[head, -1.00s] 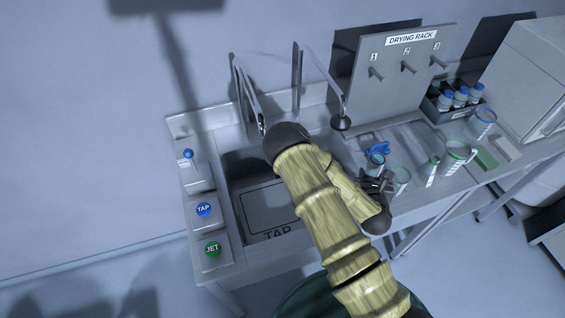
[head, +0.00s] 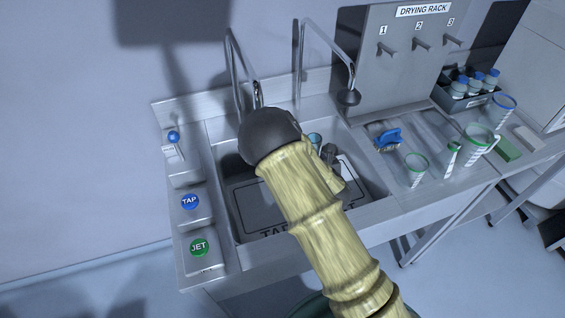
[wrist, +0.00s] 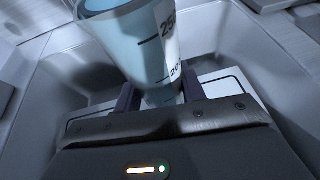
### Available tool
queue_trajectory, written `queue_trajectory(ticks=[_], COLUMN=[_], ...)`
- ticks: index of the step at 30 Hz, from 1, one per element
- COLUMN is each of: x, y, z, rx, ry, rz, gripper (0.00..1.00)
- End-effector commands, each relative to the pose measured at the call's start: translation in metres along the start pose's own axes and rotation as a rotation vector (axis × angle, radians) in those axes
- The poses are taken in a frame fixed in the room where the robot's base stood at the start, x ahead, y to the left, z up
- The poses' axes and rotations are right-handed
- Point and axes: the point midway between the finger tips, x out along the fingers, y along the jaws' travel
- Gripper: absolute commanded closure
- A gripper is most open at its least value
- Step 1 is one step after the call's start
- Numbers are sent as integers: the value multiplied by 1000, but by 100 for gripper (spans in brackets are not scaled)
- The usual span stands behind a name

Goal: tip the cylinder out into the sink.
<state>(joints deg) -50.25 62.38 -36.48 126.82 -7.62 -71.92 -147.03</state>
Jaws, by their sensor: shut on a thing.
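My gripper (wrist: 160,95) is shut around a clear, bluish graduated cylinder (wrist: 140,45) with black marks on a white scale. In the wrist view the cylinder leans a little to the left, its wide upper part toward the top edge. In the head view the bluish top of the cylinder (head: 315,138) shows just past my arm, over the right part of the sink (head: 252,212). My arm hides most of the gripper and part of the basin there. How much liquid the cylinder holds I cannot tell.
Two taps (head: 232,75) rise behind the sink. TAP (head: 190,202) and JET (head: 199,247) buttons sit to its left. A blue brush (head: 388,138), green-rimmed vessels (head: 415,170) and a green block (head: 507,149) stand right, below the drying rack (head: 400,65).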

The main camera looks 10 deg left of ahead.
Motion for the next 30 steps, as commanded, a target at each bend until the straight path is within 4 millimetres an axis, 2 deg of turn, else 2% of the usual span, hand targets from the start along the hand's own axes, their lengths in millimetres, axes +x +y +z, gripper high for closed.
queue_trajectory(ticks=[3, 12, 30], x=[13, 27, 33], y=[16, 59, 113], z=[-2, 2, 4], rx=[-15, -57, -120], ry=[-9, -10, -11], rz=[42, 144, 298], gripper=[99, 99, 99])
